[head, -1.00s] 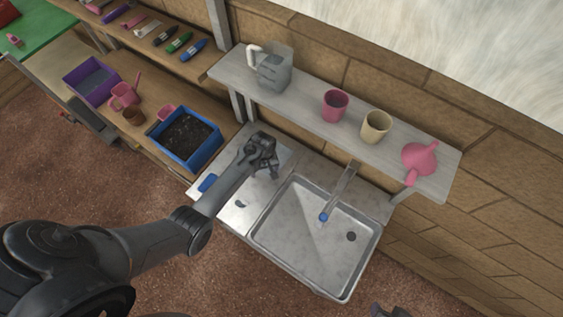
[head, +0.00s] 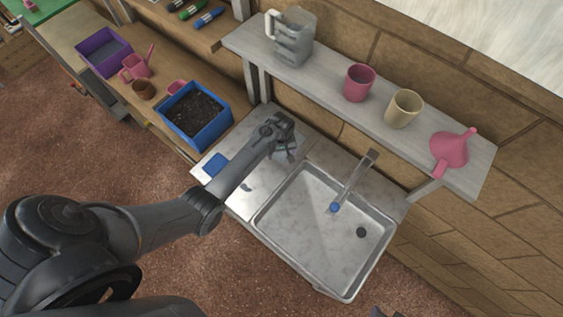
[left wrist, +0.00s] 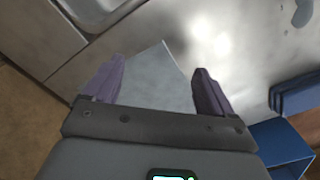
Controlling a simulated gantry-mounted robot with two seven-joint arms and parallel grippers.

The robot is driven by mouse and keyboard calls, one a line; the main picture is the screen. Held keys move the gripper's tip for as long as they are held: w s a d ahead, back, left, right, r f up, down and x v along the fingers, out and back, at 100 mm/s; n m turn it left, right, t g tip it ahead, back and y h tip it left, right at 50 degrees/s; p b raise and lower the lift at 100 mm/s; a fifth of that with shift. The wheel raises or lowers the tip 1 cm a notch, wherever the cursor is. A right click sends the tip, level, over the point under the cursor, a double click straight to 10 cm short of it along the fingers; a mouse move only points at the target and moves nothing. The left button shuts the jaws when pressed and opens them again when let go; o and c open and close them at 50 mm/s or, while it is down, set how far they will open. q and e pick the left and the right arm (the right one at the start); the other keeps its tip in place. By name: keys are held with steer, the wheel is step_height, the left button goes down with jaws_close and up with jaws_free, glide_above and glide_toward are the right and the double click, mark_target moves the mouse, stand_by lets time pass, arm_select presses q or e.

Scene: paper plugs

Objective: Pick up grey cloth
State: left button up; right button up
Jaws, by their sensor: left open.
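The grey cloth (left wrist: 160,78) lies flat on the metal counter, seen between my left gripper's fingers in the left wrist view. In the head view a bit of grey cloth (head: 288,154) shows beside the gripper, mostly hidden by it. My left gripper (head: 284,143) hangs over the counter left of the sink. Its two purple-grey fingers (left wrist: 158,90) are spread apart with nothing clamped between them. I cannot tell how high they are above the cloth. A dark part at the bottom edge of the head view seems to be my right gripper (head: 385,312), mostly cut off.
The sink (head: 325,235) with its tap (head: 355,180) is right of the gripper. A blue sponge-like block (head: 215,163) lies on the counter's left. A blue soil box (head: 195,115) stands beyond. A shelf (head: 330,80) with jug, cups and pink funnel overhangs behind.

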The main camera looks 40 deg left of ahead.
mark_target(281, 160)
arm_select(q)
step_height(281, 160, down, 3)
steer(key=shift+f+b, duration=0.15)
steer(key=shift+b, duration=0.4)
steer(key=shift+f, duration=0.1)
arm_select(e)
step_height(281, 160, down, 2)
steer(key=shift+f, duration=0.1)
steer(key=shift+d, duration=0.1)
arm_select(q)
steer(key=shift+c, duration=0.3)
steer(key=shift+f, duration=0.1)
steer(key=c, duration=1)
jaws_close()
step_height(281, 160, up, 12)
steer(key=p, duration=1.2)
steer(key=shift+p, duration=0.35)
arm_select(e)
step_height(281, 160, up, 13)
